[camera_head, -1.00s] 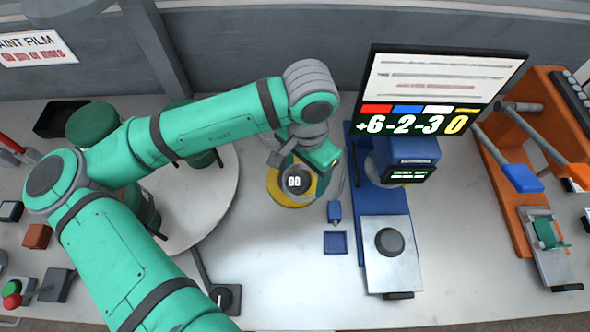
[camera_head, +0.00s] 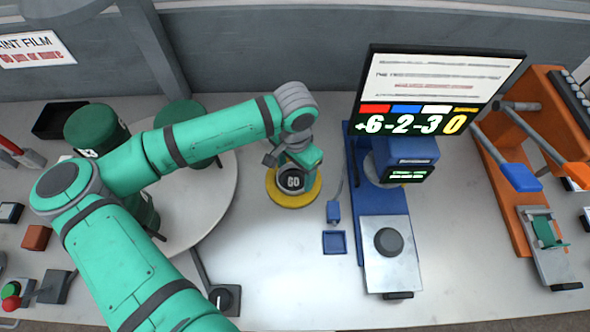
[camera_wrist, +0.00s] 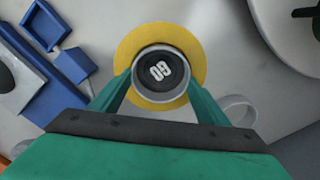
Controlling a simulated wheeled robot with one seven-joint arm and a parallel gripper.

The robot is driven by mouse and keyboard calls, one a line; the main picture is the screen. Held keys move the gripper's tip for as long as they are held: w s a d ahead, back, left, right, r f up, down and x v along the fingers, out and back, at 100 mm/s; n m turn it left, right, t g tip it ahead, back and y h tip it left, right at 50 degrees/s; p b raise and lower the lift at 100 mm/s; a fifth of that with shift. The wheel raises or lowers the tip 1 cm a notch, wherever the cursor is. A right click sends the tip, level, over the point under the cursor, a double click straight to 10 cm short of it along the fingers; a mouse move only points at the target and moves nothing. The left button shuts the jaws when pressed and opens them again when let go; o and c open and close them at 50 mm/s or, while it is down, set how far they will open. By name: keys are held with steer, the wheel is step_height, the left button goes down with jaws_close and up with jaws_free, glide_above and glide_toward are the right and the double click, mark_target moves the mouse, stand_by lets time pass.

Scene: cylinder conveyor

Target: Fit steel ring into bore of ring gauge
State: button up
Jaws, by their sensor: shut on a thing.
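The ring gauge (camera_head: 273,193) is a yellow disc lying on the bench, with a dark centre marked GO; it also shows in the wrist view (camera_wrist: 193,50). The steel ring (camera_wrist: 160,95) is a grey band over the middle of the gauge, around the GO mark. My gripper (camera_wrist: 160,82) is shut on the ring, one green finger at each side of it. In the head view, my gripper (camera_head: 301,165) is over the gauge's far side. I cannot tell how deep the ring sits in the bore.
A blue tray (camera_head: 334,242) and a blue gauge stand (camera_head: 365,220) with a steel plate are to the right. A pale round table (camera_head: 215,200) with green drums is to the left. A display (camera_head: 440,90) stands behind. The bench in front of the gauge is clear.

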steer(key=o, duration=1.3)
steer(key=shift+f, duration=0.1)
steer(key=shift+c, duration=0.2)
step_height(320, 180, up, 12)
